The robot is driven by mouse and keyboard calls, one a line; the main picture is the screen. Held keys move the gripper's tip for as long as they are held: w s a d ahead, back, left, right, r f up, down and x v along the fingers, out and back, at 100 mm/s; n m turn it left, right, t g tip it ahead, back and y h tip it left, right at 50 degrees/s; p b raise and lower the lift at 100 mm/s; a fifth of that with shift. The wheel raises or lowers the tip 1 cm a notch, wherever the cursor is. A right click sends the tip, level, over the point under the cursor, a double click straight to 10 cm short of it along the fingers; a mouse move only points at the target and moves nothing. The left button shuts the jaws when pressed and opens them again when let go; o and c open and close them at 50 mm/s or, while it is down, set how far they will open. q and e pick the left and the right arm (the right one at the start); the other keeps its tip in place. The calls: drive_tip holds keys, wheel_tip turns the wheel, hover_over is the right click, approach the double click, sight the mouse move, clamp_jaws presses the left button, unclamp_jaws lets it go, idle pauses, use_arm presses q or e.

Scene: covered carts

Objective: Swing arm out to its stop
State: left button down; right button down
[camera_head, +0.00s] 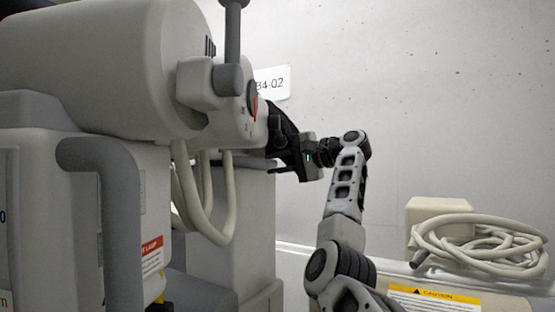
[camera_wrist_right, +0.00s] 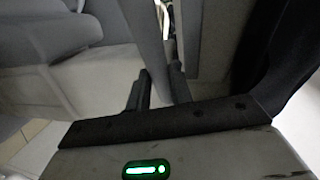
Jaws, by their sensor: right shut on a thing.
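A large pale grey rounded arm housing (camera_head: 90,70) fills the upper left of the head view, with a grey joint block and an upright grey post (camera_head: 233,45) at its end. My right gripper (camera_head: 280,170) reaches in from the right, just below that end. In the right wrist view, the dark fingers of my right gripper (camera_wrist_right: 160,90) stand close together, shut on a grey bar (camera_wrist_right: 147,35) that runs between them. Which part the bar belongs to is unclear, and the contact is hidden in the head view. My left gripper is out of view.
Pale hoses (camera_head: 205,205) hang below the arm housing. A grey cart body (camera_head: 60,215) stands at left. A coiled hose (camera_head: 480,245) lies on a pale surface at lower right. A pale wall (camera_head: 430,100) closes the back; the space before it at upper right looks clear.

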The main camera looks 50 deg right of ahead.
drive_tip(key=shift+d+f, duration=0.3)
drive_tip(key=shift+d, duration=0.15)
drive_tip(key=c, duration=1.3)
unclamp_jaws()
drive_tip(key=shift+o, duration=0.2)
drive_tip(key=shift+w, duration=0.25)
drive_tip(key=shift+s+r, duration=0.1)
drive_tip(key=shift+s, duration=0.2)
drive_tip(key=b+v, duration=0.2)
drive_tip(key=v, duration=1.3)
drive_tip(key=shift+s+d, duration=0.2)
drive_tip(key=shift+d, duration=0.1)
drive_tip(key=shift+r, duration=0.1)
